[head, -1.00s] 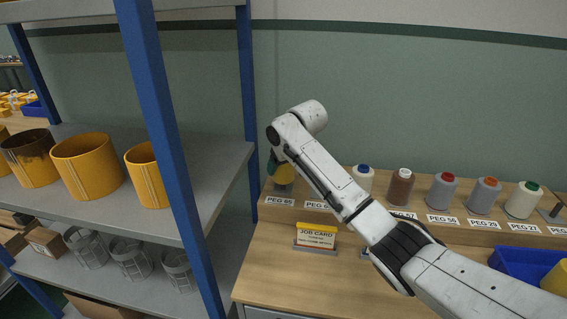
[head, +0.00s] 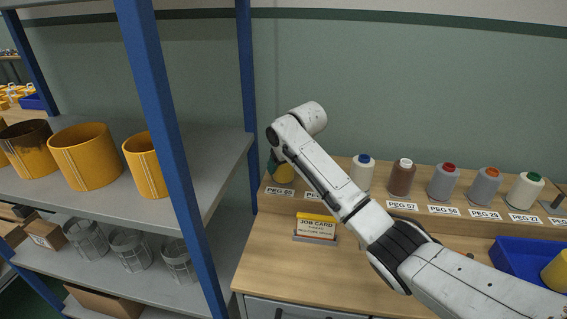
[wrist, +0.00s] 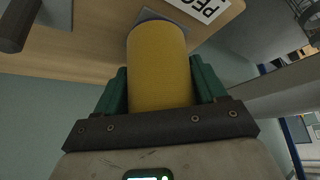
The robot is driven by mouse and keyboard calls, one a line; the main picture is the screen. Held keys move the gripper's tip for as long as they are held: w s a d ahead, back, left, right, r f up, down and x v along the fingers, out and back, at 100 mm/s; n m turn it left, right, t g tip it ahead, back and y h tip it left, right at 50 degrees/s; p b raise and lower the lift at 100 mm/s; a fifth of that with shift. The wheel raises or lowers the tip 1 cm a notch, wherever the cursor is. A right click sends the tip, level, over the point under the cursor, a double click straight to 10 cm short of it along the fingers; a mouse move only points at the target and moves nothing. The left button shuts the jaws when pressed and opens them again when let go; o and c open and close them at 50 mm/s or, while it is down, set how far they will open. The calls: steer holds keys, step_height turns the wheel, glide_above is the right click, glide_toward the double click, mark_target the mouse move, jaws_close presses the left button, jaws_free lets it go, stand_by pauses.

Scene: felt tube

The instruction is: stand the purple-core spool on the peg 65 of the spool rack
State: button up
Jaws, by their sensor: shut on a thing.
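My gripper (wrist: 162,78) is shut on a yellow spool (wrist: 158,62), its green fingers on both sides of it. In the head view the yellow spool (head: 284,173) is upright behind the PEG 65 label (head: 279,191), at the left end of the spool rack (head: 330,192). In the wrist view its far end is at a grey base plate (wrist: 150,14). The peg is hidden, and I cannot tell whether the spool is fully down.
To the right on the rack stand a blue-topped white spool (head: 362,171), a brown spool (head: 402,177) and several others. A job card (head: 316,228) stands in front. A blue shelf post (head: 247,90) is close on the left. A blue bin (head: 515,258) is at right.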

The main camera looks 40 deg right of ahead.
steer(key=o, duration=1.4)
steer(key=shift+c, duration=0.2)
steer(key=v, duration=1)
steer(key=shift+s+r, duration=0.25)
steer(key=shift+r, duration=0.1)
